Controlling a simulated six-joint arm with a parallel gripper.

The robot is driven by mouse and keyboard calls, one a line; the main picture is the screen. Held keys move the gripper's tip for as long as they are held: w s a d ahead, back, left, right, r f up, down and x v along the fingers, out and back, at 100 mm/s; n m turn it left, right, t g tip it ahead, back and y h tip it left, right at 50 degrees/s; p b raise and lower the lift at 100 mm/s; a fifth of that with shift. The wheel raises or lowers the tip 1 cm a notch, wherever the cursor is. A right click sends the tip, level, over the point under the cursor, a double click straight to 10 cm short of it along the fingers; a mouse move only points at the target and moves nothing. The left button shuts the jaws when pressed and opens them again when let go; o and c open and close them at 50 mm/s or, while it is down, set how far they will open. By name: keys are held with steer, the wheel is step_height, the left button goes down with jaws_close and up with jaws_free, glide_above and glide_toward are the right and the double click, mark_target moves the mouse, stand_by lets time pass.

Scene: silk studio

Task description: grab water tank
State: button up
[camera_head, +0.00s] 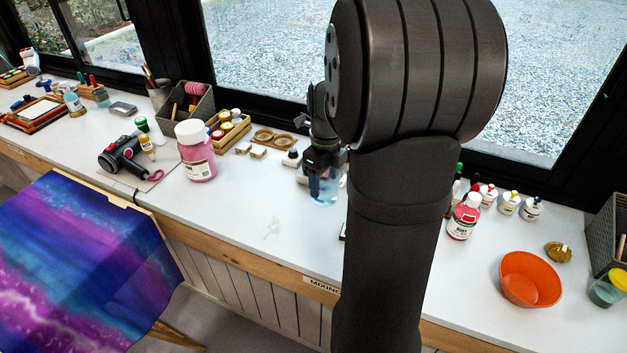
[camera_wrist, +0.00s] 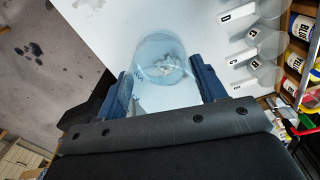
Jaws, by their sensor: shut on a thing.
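The water tank is a clear, pale blue round vessel. In the wrist view the water tank (camera_wrist: 160,66) sits between the two dark blue fingers of my gripper (camera_wrist: 166,88), which are shut on its sides. In the head view my gripper (camera_head: 322,178) points down at the white counter, left of my arm. The lower part of the tank (camera_head: 323,194) shows below the fingers. My arm hides part of the area right of it. I cannot tell whether the tank touches the counter.
A pink jar (camera_head: 196,152) stands to the left, with a tray of small pots (camera_head: 229,130) behind it. A red bottle (camera_head: 464,216) and orange bowl (camera_head: 530,279) are right of my arm. White lettered holders (camera_wrist: 238,50) are beside the tank. The front counter left of my arm is mostly clear.

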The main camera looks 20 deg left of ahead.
steer(key=shift+w+d+r, duration=0.1)
steer(key=shift+d+r, duration=0.25)
steer(key=shift+d, duration=0.2)
steer(key=shift+w+d+r, duration=0.1)
steer(key=shift+d+r, duration=0.2)
steer(key=shift+d, duration=0.25)
steer(key=shift+d, duration=0.1)
